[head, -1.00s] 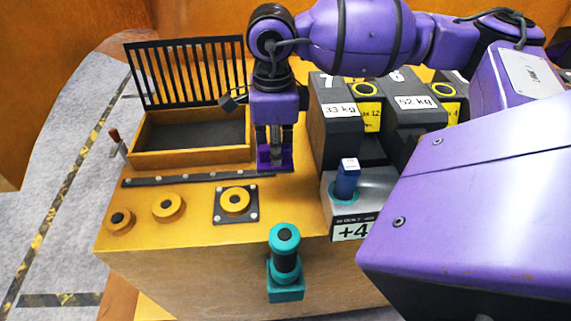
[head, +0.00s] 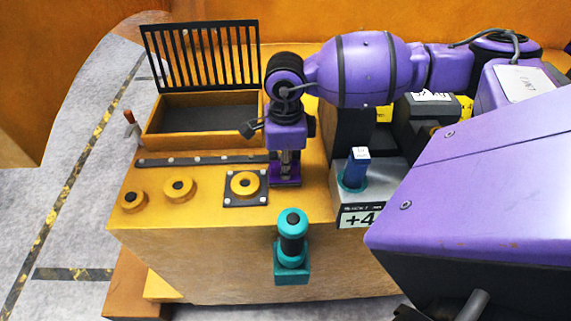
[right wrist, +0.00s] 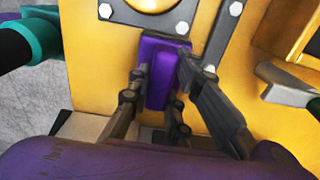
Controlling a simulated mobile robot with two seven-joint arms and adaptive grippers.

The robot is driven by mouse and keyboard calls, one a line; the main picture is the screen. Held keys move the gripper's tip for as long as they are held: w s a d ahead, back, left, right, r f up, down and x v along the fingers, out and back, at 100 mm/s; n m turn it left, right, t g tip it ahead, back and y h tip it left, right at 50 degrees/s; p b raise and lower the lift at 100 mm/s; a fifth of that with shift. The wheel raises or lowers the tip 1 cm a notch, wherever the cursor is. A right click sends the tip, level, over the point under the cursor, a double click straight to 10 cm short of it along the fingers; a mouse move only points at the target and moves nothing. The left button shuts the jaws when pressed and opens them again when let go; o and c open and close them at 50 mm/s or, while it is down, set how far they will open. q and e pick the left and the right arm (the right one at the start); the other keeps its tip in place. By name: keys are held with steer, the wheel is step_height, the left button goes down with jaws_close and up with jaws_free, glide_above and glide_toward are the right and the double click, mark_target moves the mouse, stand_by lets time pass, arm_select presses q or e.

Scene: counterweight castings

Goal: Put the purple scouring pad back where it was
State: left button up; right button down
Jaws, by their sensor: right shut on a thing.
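The purple scouring pad (right wrist: 165,60) is between the fingers of my right gripper (right wrist: 163,75) in the right wrist view. The gripper is shut on it. In the head view my right gripper (head: 287,162) points down over the yellow bench top, right of the dark square plate with a yellow ring (head: 245,184). The pad (head: 286,182) shows at its fingertips, close to the bench; I cannot tell whether it touches. My left gripper is not in view.
A yellow tray (head: 160,143) with a raised slatted lid (head: 203,55) stands behind. A grey block with a blue peg (head: 356,168) stands to the right, near dark weights. A teal fixture (head: 291,262) is at the bench's front. Two yellow knobs are at the left.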

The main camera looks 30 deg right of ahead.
steer(key=shift+f, duration=0.15)
steer(key=c, duration=1.6)
jaws_free()
